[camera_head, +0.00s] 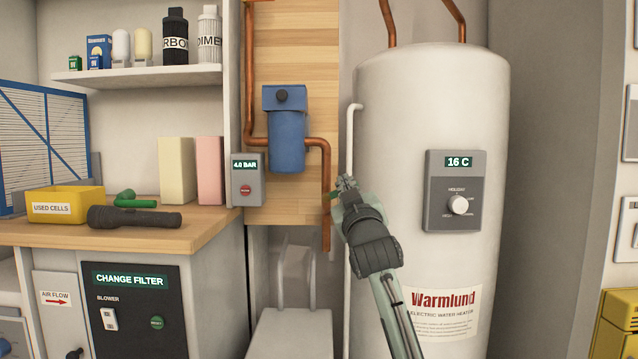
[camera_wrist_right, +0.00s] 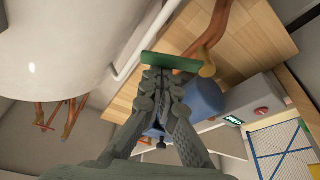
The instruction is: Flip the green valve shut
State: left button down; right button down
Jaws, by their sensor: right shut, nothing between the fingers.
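The green valve's handle (camera_wrist_right: 172,62) shows in the right wrist view as a flat green bar. It sticks out sideways from a brass body (camera_wrist_right: 208,70) on the copper pipe (camera_wrist_right: 218,25), at an angle to the pipe. My right gripper (camera_wrist_right: 158,74) is shut and empty, its fingertips right at the handle; I cannot tell whether they touch. In the head view my right gripper (camera_head: 345,183) is beside the lower copper pipe (camera_head: 326,220), in front of the heater's left side. There it mostly hides the valve; only a small green bit shows. My left gripper is not in view.
The white water heater (camera_head: 410,110) stands close on the right, with a thin white pipe (camera_head: 350,135) along its side. A blue filter housing (camera_head: 287,140) and a grey pressure box (camera_head: 248,185) are left of the pipe. The wooden bench (camera_head: 120,238) holds a flashlight (camera_head: 134,217).

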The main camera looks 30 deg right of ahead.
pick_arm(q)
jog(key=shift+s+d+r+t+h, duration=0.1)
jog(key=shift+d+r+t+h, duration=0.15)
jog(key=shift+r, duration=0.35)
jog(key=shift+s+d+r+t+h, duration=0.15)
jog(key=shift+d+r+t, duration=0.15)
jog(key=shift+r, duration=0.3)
pick_arm(e)
jog(key=m, duration=0.1)
jog(key=f+m+h, duration=0.1)
jog(key=m, duration=0.1)
jog(key=d+m+g+h, duration=0.1)
jog(key=m, duration=0.1)
jog(key=shift+s+f, duration=0.25)
jog(key=shift+f, duration=0.15)
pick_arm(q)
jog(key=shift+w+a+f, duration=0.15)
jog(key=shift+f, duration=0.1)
pick_arm(e)
jog(key=shift+f, duration=0.15)
